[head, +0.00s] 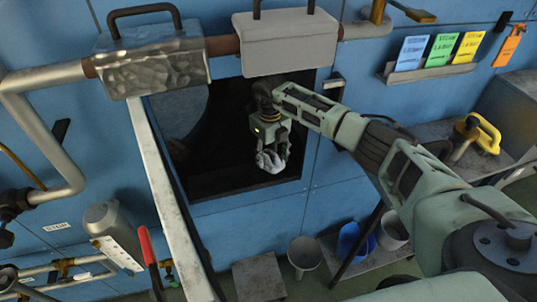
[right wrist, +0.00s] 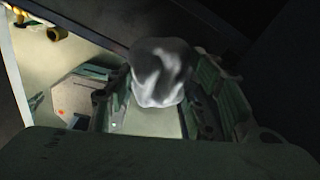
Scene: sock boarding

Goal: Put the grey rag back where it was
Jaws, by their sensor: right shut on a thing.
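The grey rag (head: 270,162) is a small, pale, crumpled bundle at the tips of my right gripper (head: 271,148). The gripper points down and is shut on it. In the right wrist view the rag (right wrist: 160,72) sits between the two fingers, with dark surfaces around and a lit area at the left. In the head view the gripper and rag overlap the dark square opening (head: 225,185) in the blue wall; how deep they are in it I cannot tell. My left gripper is not in view.
Covered pipes (head: 290,40) run across above the opening. An open door panel (head: 170,200) stands at its left edge. A rack of coloured cards (head: 428,72) hangs at the right. A grey cup (head: 304,253) and a blue container (head: 355,241) stand below.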

